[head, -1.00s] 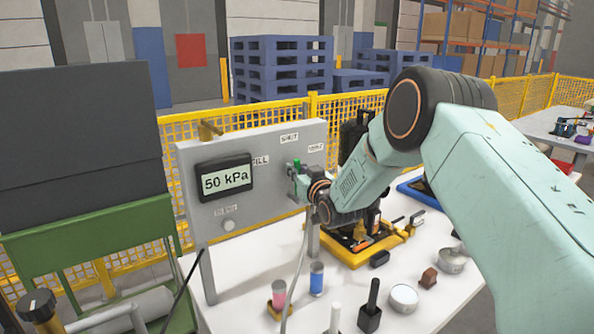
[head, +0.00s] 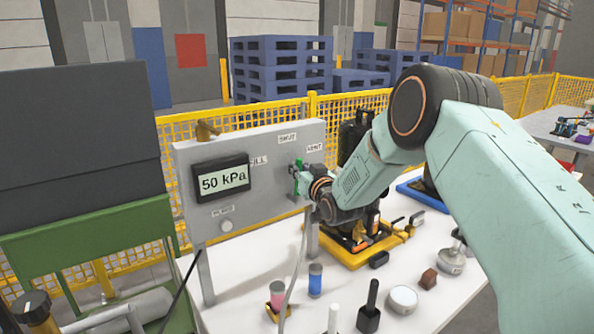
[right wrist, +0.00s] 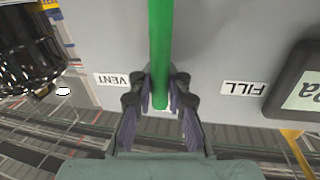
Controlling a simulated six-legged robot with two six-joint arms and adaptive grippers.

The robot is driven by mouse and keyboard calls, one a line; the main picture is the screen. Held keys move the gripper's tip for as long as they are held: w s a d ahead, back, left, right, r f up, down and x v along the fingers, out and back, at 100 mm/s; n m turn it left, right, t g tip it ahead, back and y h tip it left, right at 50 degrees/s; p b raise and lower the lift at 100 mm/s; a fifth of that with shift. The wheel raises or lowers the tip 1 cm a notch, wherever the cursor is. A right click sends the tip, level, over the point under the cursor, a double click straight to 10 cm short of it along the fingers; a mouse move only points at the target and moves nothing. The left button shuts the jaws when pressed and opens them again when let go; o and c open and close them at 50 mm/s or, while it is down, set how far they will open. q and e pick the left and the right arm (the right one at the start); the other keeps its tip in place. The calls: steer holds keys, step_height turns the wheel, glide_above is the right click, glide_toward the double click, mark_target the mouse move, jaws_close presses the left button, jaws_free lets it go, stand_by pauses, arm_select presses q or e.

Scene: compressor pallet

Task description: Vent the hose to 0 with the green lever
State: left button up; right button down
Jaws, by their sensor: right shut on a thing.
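A grey panel (head: 285,210) carries a display (head: 220,178) reading 50 kPa. Its labels read FILL, SHUT (head: 287,138) and VENT (head: 314,148). The green lever (head: 298,165) is at the panel's right side, mostly hidden by my right gripper (head: 303,182). In the right wrist view the green lever (right wrist: 160,50) comes down from the top edge. Its end lies between the fingers of my right gripper (right wrist: 160,92), which are shut on it. My left gripper is not in view.
A thin hose (head: 298,255) hangs in front of the panel. The white table (head: 235,295) holds small cups, a black-handled block (head: 369,310) and a yellow tray (head: 360,255). A green stand (head: 95,228) is at left. A yellow fence (head: 385,100) runs behind.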

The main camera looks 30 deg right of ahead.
steer(key=d+f+m+g+y+b, duration=0.1)
steer(key=d+f+m+b, duration=0.2)
steer(key=d+m, duration=0.3)
steer(key=shift+w+d+f+m+g, duration=0.35)
steer(key=shift+f+m, duration=0.4)
steer(key=shift+m, duration=0.25)
steer(key=shift+a, duration=0.1)
steer(key=c, duration=1.7)
jaws_free()
steer(key=o, duration=0.4)
steer(key=shift+s+r, duration=0.1)
steer(key=shift+r, duration=0.25)
